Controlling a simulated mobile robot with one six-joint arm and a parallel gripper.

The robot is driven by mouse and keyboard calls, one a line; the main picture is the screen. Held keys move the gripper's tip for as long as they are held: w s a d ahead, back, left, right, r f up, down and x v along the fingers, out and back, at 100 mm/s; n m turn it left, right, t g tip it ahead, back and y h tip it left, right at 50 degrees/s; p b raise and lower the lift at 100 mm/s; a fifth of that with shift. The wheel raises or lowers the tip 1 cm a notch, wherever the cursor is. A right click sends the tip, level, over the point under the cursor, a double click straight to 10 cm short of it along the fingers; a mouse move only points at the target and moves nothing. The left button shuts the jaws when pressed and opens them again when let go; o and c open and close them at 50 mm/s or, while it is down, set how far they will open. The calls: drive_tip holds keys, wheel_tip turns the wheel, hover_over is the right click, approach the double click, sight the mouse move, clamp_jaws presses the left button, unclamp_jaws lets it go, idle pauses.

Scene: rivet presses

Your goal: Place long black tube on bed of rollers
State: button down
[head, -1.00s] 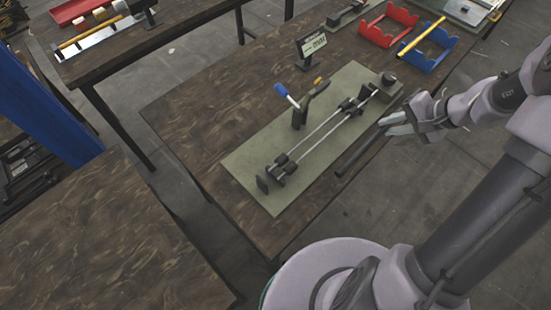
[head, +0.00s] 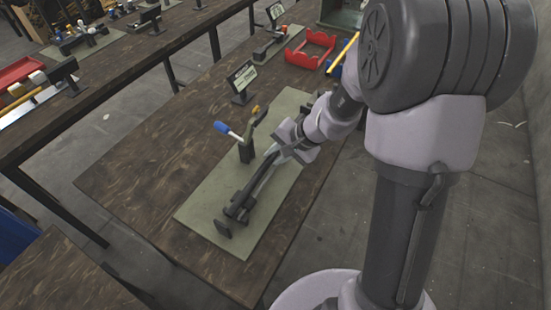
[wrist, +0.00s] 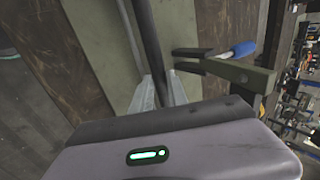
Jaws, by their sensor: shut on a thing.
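My gripper (head: 277,153) is shut on the long black tube (head: 262,176). In the wrist view the fingers (wrist: 160,93) close on both sides of the tube (wrist: 151,40), which runs away from them. The bed of rollers (head: 228,210) stands on a green plate. The tube lies lengthwise along it, over or on the rollers; I cannot tell whether it touches them. A pale rail (wrist: 132,38) of the bed shows beside the tube. My arm and the tube hide the far rollers.
The green plate (head: 205,203) lies on a brown wooden table (head: 140,190). A small sign (head: 242,80) and a red rack (head: 310,48) stand farther back.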

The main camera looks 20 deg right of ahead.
drive_tip(key=shift+f, duration=0.2)
drive_tip(key=c, duration=1.3)
unclamp_jaws()
drive_tip(key=shift+r, duration=0.1)
drive_tip(key=shift+r, duration=0.1)
drive_tip(key=p+v, duration=0.5)
drive_tip(key=v, duration=0.7)
drive_tip(key=s+a+r+n+h, duration=0.1)
drive_tip(key=s+a+r, duration=0.2)
drive_tip(key=s, duration=0.3)
drive_tip(key=s+a+r+n, duration=0.2)
drive_tip(key=s+r, duration=0.3)
drive_tip(key=s+a+r+n+t+h, duration=0.1)
drive_tip(key=s+a+r, duration=0.2)
drive_tip(key=s, duration=0.3)
drive_tip(key=shift+s+a+r+n+h, duration=0.3)
drive_tip(key=shift+s+r, duration=0.05)
drive_tip(key=shift+r, duration=0.55)
